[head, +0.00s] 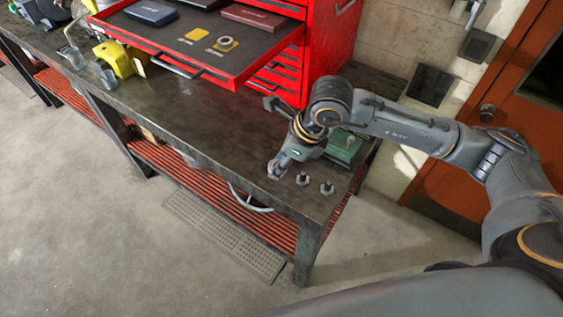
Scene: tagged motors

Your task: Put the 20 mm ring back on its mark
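The open red drawer (176,58) holds two yellow marks on its dark liner. On the other mark (234,41) lies a pale ring (224,43); small labels beside the marks are too small to read. My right gripper (277,170) points down at the bench top near its front right, well away from the drawer. A small grey piece shows at its fingertips; I cannot tell whether it is held. Two small dark upright pieces, one nearer (303,179) and one farther right (327,188), stand beside it. My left gripper is out of view.
The dark workbench (200,118) is clear between drawer and gripper. A green box (343,147) sits behind my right gripper. Dark blue (151,12) and dark red (253,18) cases lie in the drawer. A yellow tool (115,60) and cups are at left.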

